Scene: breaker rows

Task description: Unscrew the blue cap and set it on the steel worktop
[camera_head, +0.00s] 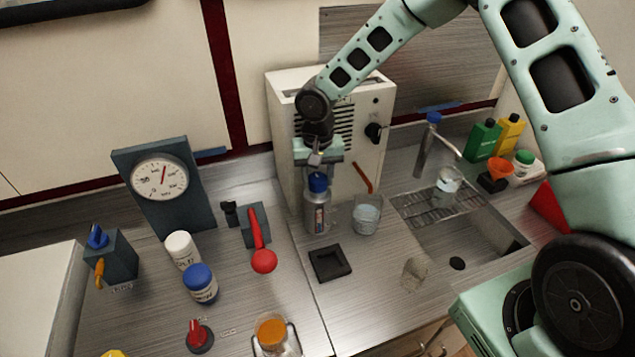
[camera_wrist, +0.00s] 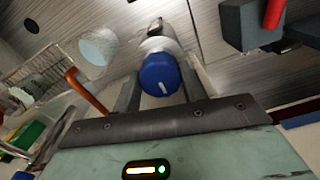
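A grey metal bottle (camera_head: 317,217) with a blue cap (camera_head: 318,183) stands upright on the steel worktop (camera_head: 360,300), in front of a white cabinet. My gripper (camera_head: 318,164) is over the bottle, pointing down. In the wrist view the blue cap (camera_wrist: 160,75), with a white mark on top, lies between the two fingers of my gripper (camera_wrist: 163,82). The fingers look spread to either side of it, with no clear grip on the cap. The cap sits on the bottle. A white jar with another blue cap (camera_head: 199,277) stands on the worktop to the left.
A red-handled lever (camera_head: 259,240) is to the left, a sink (camera_head: 460,245) to the right. The white cabinet (camera_head: 280,115) is close behind.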

